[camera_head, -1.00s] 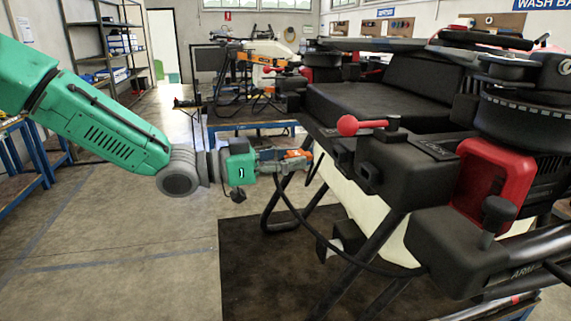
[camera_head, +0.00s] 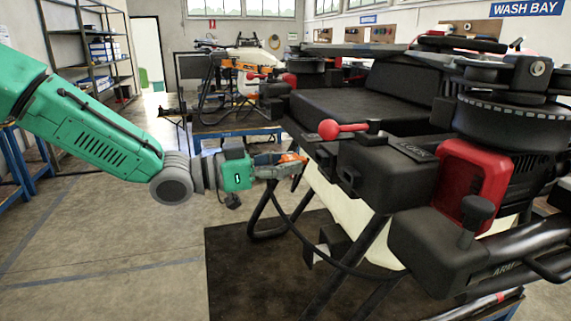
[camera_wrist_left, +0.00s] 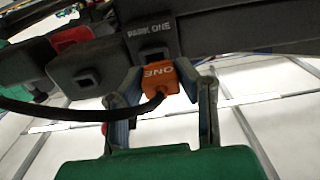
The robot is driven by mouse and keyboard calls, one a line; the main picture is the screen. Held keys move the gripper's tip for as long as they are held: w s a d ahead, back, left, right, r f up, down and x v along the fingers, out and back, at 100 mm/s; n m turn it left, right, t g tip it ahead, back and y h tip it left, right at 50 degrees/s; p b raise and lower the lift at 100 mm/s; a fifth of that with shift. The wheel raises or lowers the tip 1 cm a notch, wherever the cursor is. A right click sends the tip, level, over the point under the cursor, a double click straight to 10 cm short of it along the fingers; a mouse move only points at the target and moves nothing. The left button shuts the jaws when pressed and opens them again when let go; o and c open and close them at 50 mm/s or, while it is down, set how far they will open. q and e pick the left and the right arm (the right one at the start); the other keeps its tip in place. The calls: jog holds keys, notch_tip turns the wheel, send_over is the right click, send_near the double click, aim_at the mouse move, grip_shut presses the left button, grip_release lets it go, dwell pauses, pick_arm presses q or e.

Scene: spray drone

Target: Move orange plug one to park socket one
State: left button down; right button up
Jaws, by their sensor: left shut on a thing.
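My left gripper (camera_head: 283,166) comes in from the left and is shut on the orange plug (camera_head: 291,158), beside the black drone body. In the left wrist view the fingers (camera_wrist_left: 163,93) are on both sides of the orange plug (camera_wrist_left: 160,77), which reads "ONE". A black cable (camera_wrist_left: 60,114) leaves the plug. The park one socket (camera_wrist_left: 150,52), under the lettering "PARK ONE", is right ahead of the plug's far end. I cannot tell if they touch. My right gripper is not in view.
Another dark socket block (camera_wrist_left: 88,77) and a red part (camera_wrist_left: 72,38) are left of the park socket. In the head view a red ball knob (camera_head: 328,130) stands right of my gripper. The cable (camera_head: 325,258) hangs in a loop below the drone. Floor on the left is clear.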

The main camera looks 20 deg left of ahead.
pick_arm(q)
jog(key=shift+s+d+r, duration=0.1)
jog(key=shift+s+d, duration=0.05)
jog(key=shift+d, duration=0.3)
jog(key=shift+s+d+r, duration=0.1)
jog(key=shift+d, duration=0.3)
jog(key=shift+d+y, duration=0.3)
jog(key=shift+d, duration=0.25)
jog(key=shift+a+t, duration=0.3)
jog(key=shift+a, duration=0.9)
jog(key=shift+w+d, duration=0.1)
jog(key=shift+d, duration=0.85)
jog(key=shift+w+a+f, duration=0.1)
jog(key=shift+w+a, duration=0.05)
jog(key=shift+a, duration=0.4)
jog(key=shift+w+a+f, duration=0.1)
jog(key=shift+w+a, duration=0.05)
jog(key=shift+a, duration=0.35)
jog(key=shift+w+d+r, duration=0.1)
jog(key=shift+d, duration=0.65)
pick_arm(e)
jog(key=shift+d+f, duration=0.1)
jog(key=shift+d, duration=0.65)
pick_arm(q)
jog(key=shift+w+a, duration=0.15)
jog(key=shift+w, duration=0.05)
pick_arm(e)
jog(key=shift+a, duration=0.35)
